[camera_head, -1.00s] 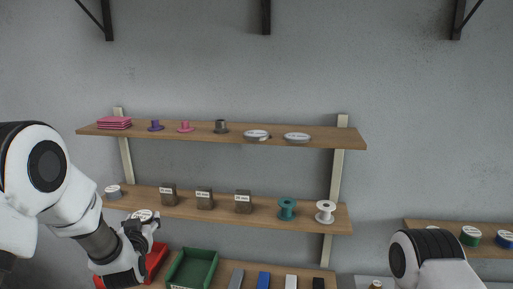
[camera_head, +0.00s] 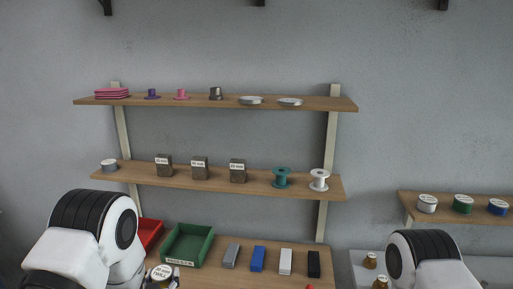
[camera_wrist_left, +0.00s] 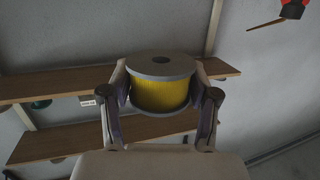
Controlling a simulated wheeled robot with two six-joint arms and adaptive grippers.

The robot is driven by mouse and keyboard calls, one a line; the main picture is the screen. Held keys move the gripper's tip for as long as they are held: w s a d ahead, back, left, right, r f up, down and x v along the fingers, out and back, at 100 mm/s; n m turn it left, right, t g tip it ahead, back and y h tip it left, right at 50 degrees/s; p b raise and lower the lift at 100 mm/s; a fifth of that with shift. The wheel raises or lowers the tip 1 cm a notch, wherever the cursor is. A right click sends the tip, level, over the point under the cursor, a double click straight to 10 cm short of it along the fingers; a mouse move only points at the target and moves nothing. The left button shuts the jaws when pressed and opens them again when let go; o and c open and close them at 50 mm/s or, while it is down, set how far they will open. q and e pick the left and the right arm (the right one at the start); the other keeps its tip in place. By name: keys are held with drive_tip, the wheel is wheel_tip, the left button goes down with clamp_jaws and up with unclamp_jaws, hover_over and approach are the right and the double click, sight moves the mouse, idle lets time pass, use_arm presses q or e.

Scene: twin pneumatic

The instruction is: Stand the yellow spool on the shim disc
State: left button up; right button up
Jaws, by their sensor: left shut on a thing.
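The yellow spool (camera_wrist_left: 160,94) has yellow winding between grey end flanges and a hole in its top flange. My left gripper (camera_wrist_left: 163,98) is shut around its sides and holds it off any surface. In the head view a labelled round end (camera_head: 162,272), apparently the spool's, shows at the bottom edge by my left wrist; the fingers are mostly cut off there. I cannot pick out the shim disc for sure. Two flat grey round pieces, one (camera_head: 251,100) and another (camera_head: 290,102), lie on the top shelf. My right gripper is out of view.
The middle shelf (camera_head: 215,184) holds labelled blocks, a teal spool (camera_head: 281,177) and a white spool (camera_head: 319,179). On the worktop are a green bin (camera_head: 187,244), a red bin (camera_head: 151,232) and several coloured bars. Labelled cans stand on a right shelf (camera_head: 450,210).

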use_arm(q)
drive_tip(key=shift+m+h, duration=0.5)
drive_tip(key=shift+h, duration=0.2)
drive_tip(key=s+d+f+b, duration=0.1)
drive_tip(key=f, duration=0.2)
drive_tip(key=s+d+f+b, duration=0.1)
drive_tip(key=f, duration=0.2)
drive_tip(key=s+d+f+b, duration=0.1)
drive_tip(key=d+f, duration=0.1)
drive_tip(key=f, duration=0.2)
drive_tip(key=shift+s, duration=0.15)
drive_tip(key=shift+s+d+f+h+b, duration=0.1)
drive_tip(key=shift+s+d+h+b, duration=0.2)
drive_tip(key=shift+s+d+b, duration=0.25)
drive_tip(key=r, duration=0.3)
drive_tip(key=shift+s+d+p, duration=0.2)
drive_tip(key=shift+d+p, duration=0.05)
drive_tip(key=shift+p, duration=0.05)
drive_tip(key=s+r, duration=0.1)
drive_tip(key=s, duration=0.1)
drive_tip(key=s+r, duration=0.1)
drive_tip(key=s, duration=0.1)
drive_tip(key=shift+r, duration=0.2)
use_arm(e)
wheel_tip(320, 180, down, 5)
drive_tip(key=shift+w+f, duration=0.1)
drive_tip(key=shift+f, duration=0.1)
